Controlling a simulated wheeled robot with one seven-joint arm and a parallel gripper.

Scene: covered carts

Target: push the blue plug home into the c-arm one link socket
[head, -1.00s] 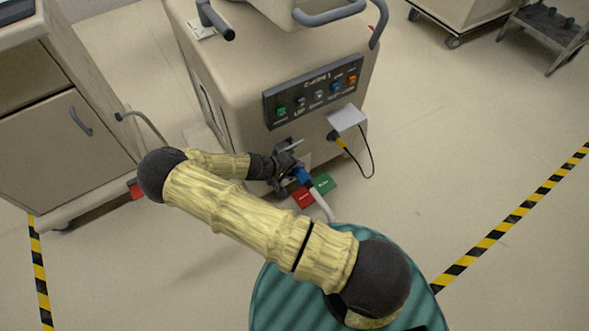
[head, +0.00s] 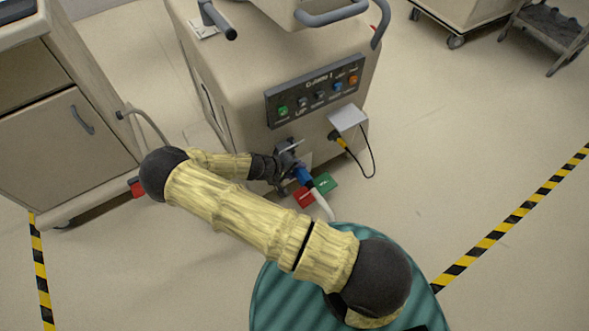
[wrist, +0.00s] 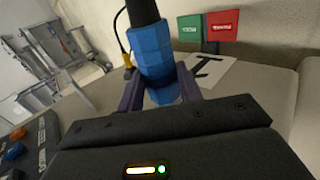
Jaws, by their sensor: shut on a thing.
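The blue plug (head: 303,176) is held by my gripper (head: 287,167) low at the front of the C-arm cart (head: 225,80). In the wrist view the blue plug (wrist: 154,55) stands between the two dark fingers of my gripper (wrist: 160,92), with its dark cable end toward the top. The plug's front end and the link socket are hidden behind my gripper, so I cannot tell how far in the plug sits.
A button panel (head: 270,110) is above my gripper. A yellow-and-black plug (head: 338,139) with a dark cable is at the right under a white flap (head: 347,118). Red (head: 303,197) and green (head: 325,183) tags hang beside the blue plug.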

